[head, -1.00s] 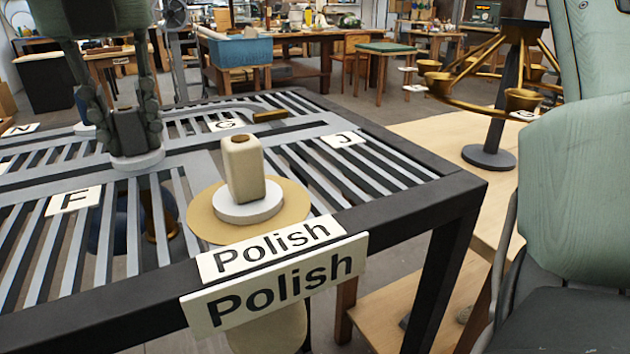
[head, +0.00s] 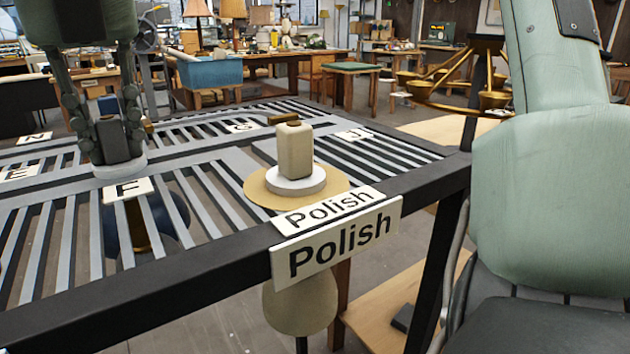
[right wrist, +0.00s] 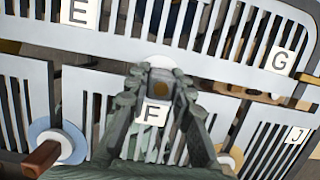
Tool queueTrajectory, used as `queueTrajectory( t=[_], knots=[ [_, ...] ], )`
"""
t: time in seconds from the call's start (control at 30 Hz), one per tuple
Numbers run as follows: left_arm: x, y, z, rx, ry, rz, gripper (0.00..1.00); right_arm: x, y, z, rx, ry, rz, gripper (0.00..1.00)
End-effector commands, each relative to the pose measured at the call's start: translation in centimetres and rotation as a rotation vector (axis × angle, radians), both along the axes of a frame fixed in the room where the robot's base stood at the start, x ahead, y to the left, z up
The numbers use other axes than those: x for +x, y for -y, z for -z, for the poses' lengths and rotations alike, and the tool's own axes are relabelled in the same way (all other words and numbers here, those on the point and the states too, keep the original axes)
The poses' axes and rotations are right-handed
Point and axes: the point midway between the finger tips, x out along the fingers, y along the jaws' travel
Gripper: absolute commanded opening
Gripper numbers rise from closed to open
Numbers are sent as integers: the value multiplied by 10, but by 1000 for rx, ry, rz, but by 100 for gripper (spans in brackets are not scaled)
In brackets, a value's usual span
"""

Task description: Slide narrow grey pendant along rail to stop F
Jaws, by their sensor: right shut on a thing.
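The narrow grey pendant's dark grey block handle (head: 117,141) stands upright on a pale disc (head: 122,167) on the slatted rail table. My right gripper (head: 112,143) is shut on this handle, one finger on each side. The right wrist view also shows the handle (right wrist: 160,90) between the fingers. The stop F label (head: 128,190) lies just in front of the disc, and in the right wrist view the F label (right wrist: 153,113) is close beside the handle. Under the slats hangs a dark blue shade with brass; which handle it belongs to is unclear. My left gripper is out of view.
A beige handle (head: 294,150) stands on a white disc and tan plate by the Polish sign (head: 335,238). A brown handle (right wrist: 42,158) on a blue disc is at lower left in the right wrist view. Labels E (head: 18,172), G (head: 241,128) and J (head: 355,134) mark other spots.

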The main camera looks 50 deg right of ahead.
Motion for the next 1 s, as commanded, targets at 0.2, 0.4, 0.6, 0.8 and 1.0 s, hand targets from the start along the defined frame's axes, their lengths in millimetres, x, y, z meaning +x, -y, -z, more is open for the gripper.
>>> queueTrajectory(
  t=[0.2, 0.4, 0.6, 0.8, 1.0],
  knots=[
    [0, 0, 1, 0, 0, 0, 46, -1, 0, 4, 1, -9, 0, 0],
    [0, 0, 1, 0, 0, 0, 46, -1, 1, 4, -2, -10, 0, 43],
    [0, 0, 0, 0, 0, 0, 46, -1, 1, 3, -2, -7, 1, 46],
    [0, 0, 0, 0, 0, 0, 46, -1, 0, -1, -2, -5, 1, 46],
    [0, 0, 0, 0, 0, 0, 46, -7, -2, -30, -1, 1, 2, 46]
  ],
)
